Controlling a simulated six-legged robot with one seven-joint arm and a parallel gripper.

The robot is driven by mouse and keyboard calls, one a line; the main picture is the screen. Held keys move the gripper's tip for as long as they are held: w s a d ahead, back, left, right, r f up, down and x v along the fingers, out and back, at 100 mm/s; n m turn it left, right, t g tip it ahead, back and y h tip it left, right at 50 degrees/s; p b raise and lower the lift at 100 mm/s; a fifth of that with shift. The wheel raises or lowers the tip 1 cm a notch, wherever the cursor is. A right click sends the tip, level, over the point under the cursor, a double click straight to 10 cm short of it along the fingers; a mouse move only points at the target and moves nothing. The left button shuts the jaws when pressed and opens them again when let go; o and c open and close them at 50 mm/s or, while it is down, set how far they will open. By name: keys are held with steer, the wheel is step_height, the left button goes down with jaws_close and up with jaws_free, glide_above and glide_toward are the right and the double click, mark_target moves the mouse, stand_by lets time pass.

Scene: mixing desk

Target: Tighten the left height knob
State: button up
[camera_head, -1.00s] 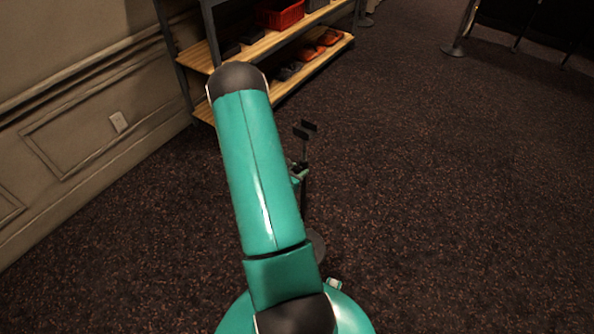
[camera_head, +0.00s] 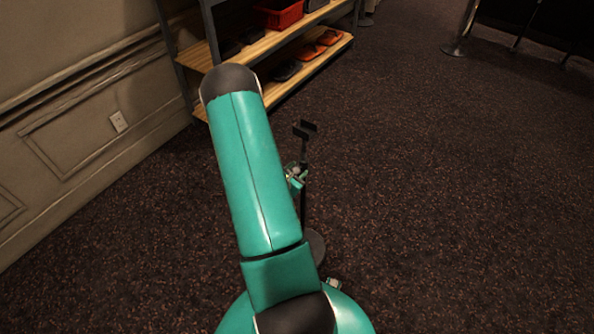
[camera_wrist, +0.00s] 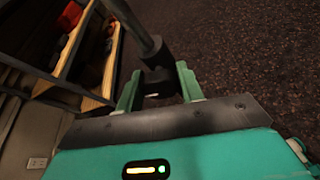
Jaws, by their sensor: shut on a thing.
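A black stand (camera_head: 304,208) with a thin upright pole, a forked top and a round base stands on the carpet just right of my arm in the head view. In the wrist view its pole (camera_wrist: 138,28) comes down from the top to a dark collar. A black knob (camera_wrist: 159,84) at the collar sits between the two teal fingers of my gripper (camera_wrist: 158,90), which is shut on it. My gripper (camera_head: 296,177) also shows small beside the pole in the head view, partly hidden by my arm. The knob cannot be made out there.
A shelf rack (camera_head: 268,48) with wooden boards, a red bin (camera_head: 277,14) and orange shoes (camera_head: 318,45) stands at the back left. A panelled wall (camera_head: 75,110) runs along the left. The carpet to the right is clear up to a metal post (camera_head: 461,30).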

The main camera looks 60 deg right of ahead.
steer(key=o, duration=1)
steer(key=v, duration=1.3)
steer(key=shift+a+r, duration=0.2)
steer(key=shift+a, duration=0.2)
